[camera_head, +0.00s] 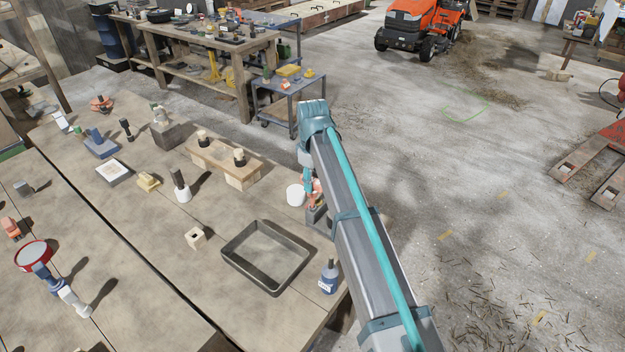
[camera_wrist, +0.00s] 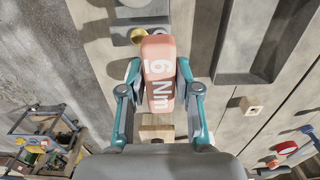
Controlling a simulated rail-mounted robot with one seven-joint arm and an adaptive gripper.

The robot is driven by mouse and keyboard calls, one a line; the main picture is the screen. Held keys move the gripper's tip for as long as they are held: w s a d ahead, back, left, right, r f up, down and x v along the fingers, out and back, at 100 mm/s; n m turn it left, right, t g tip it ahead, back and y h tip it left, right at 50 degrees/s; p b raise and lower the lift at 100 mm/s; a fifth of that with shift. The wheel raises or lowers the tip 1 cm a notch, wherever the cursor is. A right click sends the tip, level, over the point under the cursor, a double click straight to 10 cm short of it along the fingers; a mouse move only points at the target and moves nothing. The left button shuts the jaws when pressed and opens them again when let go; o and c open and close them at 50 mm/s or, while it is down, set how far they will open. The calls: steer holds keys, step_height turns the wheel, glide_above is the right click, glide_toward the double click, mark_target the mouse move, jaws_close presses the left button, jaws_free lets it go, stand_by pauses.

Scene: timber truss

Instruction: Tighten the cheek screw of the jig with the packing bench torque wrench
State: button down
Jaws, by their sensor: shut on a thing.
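My gripper (camera_wrist: 160,78) is shut on the salmon-red handle of a torque wrench (camera_wrist: 159,60), marked "6 Nm" in white. One teal finger lies on each side of it. In the head view my gripper (camera_head: 309,176) is at the bench's right edge, partly hidden by my arm, with the red handle (camera_head: 313,188) just showing. A dark grey block (camera_head: 316,214), perhaps the jig, stands below it. In the wrist view a grey part with a round yellow piece (camera_wrist: 138,36) lies beyond the handle. I cannot make out the cheek screw or whether the wrench touches anything.
A white cylinder (camera_head: 295,194) stands close left of my gripper. Floor right of the bench is open.

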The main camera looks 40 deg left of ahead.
steer(key=shift+f, duration=0.4)
stand_by(0.3)
steer(key=shift+m, duration=1.2)
steer(key=shift+m+p, duration=0.45)
steer(key=shift+m, duration=0.75)
steer(key=shift+m, duration=1.2)
